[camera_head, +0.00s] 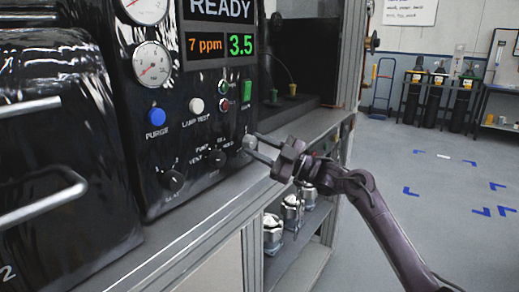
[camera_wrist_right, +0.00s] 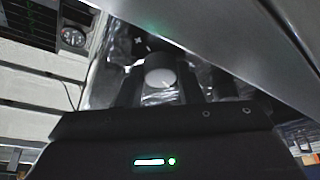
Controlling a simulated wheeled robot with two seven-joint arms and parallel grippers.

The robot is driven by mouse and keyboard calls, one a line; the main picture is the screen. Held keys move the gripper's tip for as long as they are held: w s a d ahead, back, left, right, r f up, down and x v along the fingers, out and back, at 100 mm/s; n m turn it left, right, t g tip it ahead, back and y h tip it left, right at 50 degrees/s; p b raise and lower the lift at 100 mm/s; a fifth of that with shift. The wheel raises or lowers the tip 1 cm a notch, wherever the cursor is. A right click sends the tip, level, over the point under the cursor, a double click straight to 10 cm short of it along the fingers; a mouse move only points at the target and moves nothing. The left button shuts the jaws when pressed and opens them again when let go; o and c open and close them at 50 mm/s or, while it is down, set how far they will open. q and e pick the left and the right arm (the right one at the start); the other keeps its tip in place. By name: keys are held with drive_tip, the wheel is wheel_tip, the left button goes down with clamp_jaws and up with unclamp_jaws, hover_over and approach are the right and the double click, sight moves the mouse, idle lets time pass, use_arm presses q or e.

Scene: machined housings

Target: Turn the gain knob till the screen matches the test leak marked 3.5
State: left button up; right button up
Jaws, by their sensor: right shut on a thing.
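The black panel (camera_head: 206,122) carries a screen (camera_head: 221,30) showing READY, with 7 ppm in orange and 3.5 in green below. A pale grey round knob (camera_head: 249,142) is at the panel's lower right edge; its label is hidden or too small to read. My right gripper (camera_head: 257,146) is shut on this knob, one finger above and one below. In the right wrist view the knob's pale round face (camera_wrist_right: 160,77) sits between the two dark fingers (camera_wrist_right: 165,90). My left gripper is not in view. I see no readable mark on any test leak.
Black selector knobs (camera_head: 172,180), a blue PURGE button (camera_head: 156,115) and a white button (camera_head: 196,105) are nearby on the panel. A bulky black housing with bar handles (camera_head: 42,206) stands at left. Silver canisters (camera_head: 291,210) stand on the shelf below.

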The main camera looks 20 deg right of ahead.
drive_tip(key=o, duration=1)
drive_tip(key=shift+s+d+f, duration=0.1)
drive_tip(key=shift+d, duration=0.05)
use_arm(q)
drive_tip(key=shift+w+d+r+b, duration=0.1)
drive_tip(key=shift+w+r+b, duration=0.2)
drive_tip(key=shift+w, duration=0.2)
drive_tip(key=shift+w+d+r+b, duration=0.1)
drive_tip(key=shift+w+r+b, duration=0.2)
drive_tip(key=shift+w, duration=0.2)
use_arm(e)
drive_tip(key=v, duration=0.7)
drive_tip(key=shift+s+d, duration=0.1)
drive_tip(key=shift+s, duration=0.05)
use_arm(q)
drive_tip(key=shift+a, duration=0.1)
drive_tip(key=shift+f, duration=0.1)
